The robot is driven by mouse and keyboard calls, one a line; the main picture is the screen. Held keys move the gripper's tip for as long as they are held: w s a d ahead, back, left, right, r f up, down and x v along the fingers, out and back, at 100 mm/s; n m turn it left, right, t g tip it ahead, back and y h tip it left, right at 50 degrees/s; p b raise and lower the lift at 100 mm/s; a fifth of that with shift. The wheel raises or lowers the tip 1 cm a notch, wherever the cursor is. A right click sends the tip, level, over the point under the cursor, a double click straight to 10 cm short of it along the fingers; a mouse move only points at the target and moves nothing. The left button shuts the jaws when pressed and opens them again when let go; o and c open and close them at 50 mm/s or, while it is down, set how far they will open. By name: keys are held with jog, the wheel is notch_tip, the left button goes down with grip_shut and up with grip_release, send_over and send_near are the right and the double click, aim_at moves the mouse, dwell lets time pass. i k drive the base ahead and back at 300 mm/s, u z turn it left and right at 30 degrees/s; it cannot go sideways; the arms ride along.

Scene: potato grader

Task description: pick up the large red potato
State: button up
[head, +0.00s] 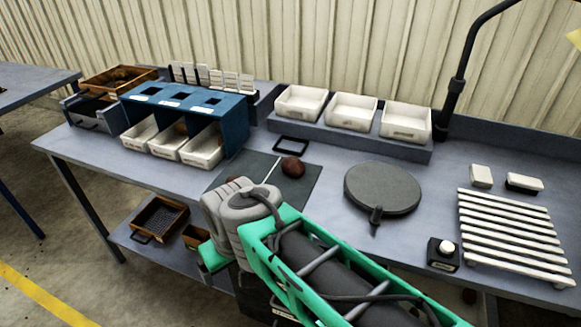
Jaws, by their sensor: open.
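A reddish-brown potato (293,167) lies on the dark mat (308,190) near the middle of the table, just behind my arm.
A blue sorter (232,113) with white bins stands left of the mat. White trays (352,110) sit on a raised shelf behind. A round grey plate (382,188) and a white slatted rack (510,236) are on the right. A black frame (291,144) lies behind the potato.

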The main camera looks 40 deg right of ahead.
aim_at(293, 166)
jog(key=u, duration=0.05)
jog(key=k, duration=0.5)
jog(key=u, duration=0.7)
jog(key=i, duration=0.8)
